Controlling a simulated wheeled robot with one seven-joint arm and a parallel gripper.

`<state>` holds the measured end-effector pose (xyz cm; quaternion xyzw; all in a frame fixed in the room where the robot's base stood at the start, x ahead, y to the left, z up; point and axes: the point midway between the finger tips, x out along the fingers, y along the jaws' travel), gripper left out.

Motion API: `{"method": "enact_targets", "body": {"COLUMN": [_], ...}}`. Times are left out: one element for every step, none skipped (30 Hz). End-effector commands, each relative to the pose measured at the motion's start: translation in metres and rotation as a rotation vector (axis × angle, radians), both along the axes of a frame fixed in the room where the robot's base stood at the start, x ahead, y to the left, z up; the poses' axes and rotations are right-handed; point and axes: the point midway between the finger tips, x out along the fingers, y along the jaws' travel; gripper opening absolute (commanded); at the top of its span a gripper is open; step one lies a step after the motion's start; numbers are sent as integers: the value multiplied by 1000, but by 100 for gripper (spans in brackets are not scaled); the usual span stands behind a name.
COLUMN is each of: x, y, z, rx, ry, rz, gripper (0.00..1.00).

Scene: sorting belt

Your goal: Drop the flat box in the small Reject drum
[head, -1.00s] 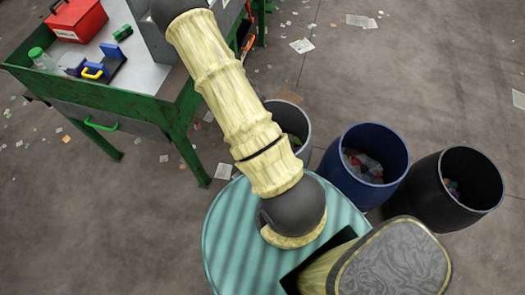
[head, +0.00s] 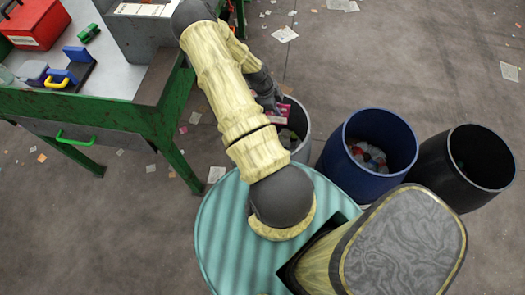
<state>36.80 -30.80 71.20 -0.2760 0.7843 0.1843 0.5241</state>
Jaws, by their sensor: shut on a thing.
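My gripper (head: 268,97) is over the near left part of the grey drum (head: 305,132), mostly behind my own arm. It is shut on the flat box (head: 283,111), a small red-pink box with a pale patch. The box shows above the grey drum's opening; its exact height over the rim is hard to tell. The grey drum is partly hidden by my arm and has some contents inside. A blue drum (head: 343,168) and a black drum (head: 440,178) stand to its right. No label is readable on any drum.
A green-framed workbench (head: 150,118) stands at the left, with a red toolbox (head: 35,25), a blue-and-black tool with a yellow handle (head: 70,70) and a grey bin (head: 140,30). Paper scraps litter the floor. Open floor lies beyond the drums.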

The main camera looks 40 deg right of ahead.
Motion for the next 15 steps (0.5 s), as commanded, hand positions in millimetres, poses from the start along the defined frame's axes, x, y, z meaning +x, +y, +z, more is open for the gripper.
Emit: {"method": "enact_targets", "body": {"x": [-1,-1,-1,-1,-1,-2,-2,-2,-2,-2,-2,-2,-2,-2,-2], "y": [0,-1,-1,-1,-1,-1,-1,-1,-2,-2,-2,-2,-2,-2,-2], "z": [-4,-7,-10,-13,-16,-21,-25,-28,-33,-37,-40,-44,-47,-50,-53], "rx": [1,0,0,1,1,1,0,0,0,0,0,0,0,0,1], "ry": [1,0,1,2,2,2,1,1,1,1,1,0,0,1,0], "rz": [0,-1,-1,-2,-2,-2,-3,-4,-4,-4,-4,-4,-4,-4,-4], "gripper": [0,0,0,0,0,0,0,0,0,0,0,0,0,0,0]}}
